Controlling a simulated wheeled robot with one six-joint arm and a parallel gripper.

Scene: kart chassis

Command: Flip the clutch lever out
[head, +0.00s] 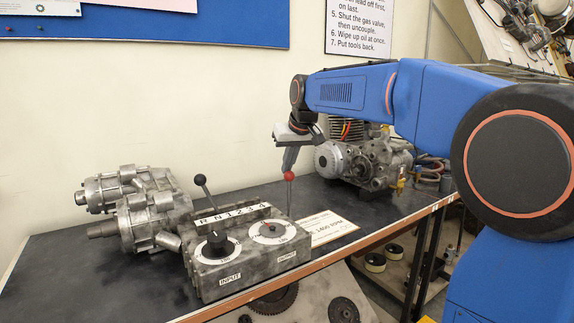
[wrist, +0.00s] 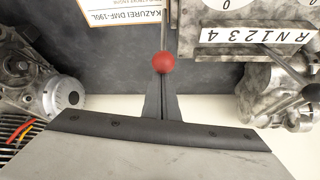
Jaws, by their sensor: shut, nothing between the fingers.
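The clutch lever, a thin grey rod with a red ball knob (head: 289,176), stands roughly upright at the right side of the grey control box (head: 212,279). Its red knob also shows in the wrist view (wrist: 163,63), with the rod running up the picture beyond it. My gripper (head: 288,168) points down with its fingers together just above the knob. In the wrist view my closed fingertips (wrist: 162,82) end right at the knob, with nothing between them. I cannot tell whether they touch it.
The box carries a black-knobbed gear lever (head: 199,180), a gear plate (head: 232,217) and two dials. A metal gearbox (head: 135,205) lies left, and an engine (head: 370,157) stands behind on the right. A label card (head: 325,229) lies beside the box. Dark bench top is bare at front left.

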